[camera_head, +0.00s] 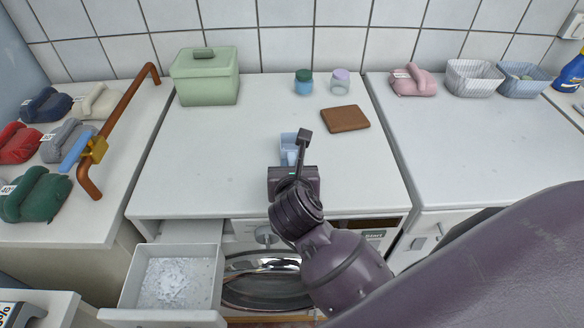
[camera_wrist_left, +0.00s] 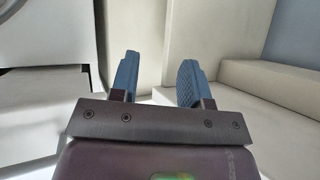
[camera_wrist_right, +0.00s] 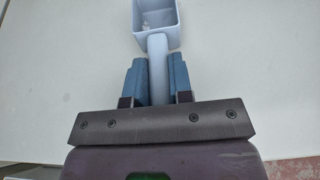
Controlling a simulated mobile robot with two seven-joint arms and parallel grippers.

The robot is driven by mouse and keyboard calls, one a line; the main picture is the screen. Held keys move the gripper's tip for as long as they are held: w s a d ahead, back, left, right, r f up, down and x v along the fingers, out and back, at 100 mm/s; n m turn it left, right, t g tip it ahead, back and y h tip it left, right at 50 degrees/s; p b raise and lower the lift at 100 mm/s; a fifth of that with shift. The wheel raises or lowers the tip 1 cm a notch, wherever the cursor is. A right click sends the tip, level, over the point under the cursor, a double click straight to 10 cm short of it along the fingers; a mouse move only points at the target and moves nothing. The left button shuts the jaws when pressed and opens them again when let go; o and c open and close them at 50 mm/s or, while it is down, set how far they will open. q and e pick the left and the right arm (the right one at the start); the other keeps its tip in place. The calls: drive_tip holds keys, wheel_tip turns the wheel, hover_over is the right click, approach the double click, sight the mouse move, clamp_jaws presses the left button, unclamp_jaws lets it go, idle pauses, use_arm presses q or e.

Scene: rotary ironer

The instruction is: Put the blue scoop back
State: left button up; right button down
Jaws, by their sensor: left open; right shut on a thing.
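The blue scoop (camera_wrist_right: 157,22) is light blue with a square cup and a straight handle. In the right wrist view my right gripper (camera_wrist_right: 157,80) is shut on its handle, and the cup points away from the gripper. In the head view the scoop (camera_head: 289,150) is over the middle of the white machine top, partly hidden by my right gripper (camera_head: 291,168). I cannot tell whether it touches the top. My left gripper (camera_wrist_left: 155,80) is open and empty in the left wrist view, beside pale cabinet fronts. It does not show in the head view.
An open drawer (camera_head: 212,262) with white powder juts out at lower left. A green lidded box (camera_head: 206,80), two small jars (camera_head: 303,82) and a brown pad (camera_head: 345,118) stand on the top.

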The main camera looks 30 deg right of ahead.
drive_tip(key=c, duration=1.1)
unclamp_jaws()
drive_tip(key=shift+f, duration=0.1)
drive_tip(key=shift+c, duration=0.2)
drive_tip(key=shift+o, duration=0.6)
drive_tip(key=shift+r, duration=0.3)
drive_tip(key=shift+s+a+r+p, duration=0.1)
drive_tip(key=shift+s+a+p, duration=0.05)
drive_tip(key=shift+s+p, duration=0.2)
drive_tip(key=p+v, duration=0.3)
drive_tip(key=v, duration=0.8)
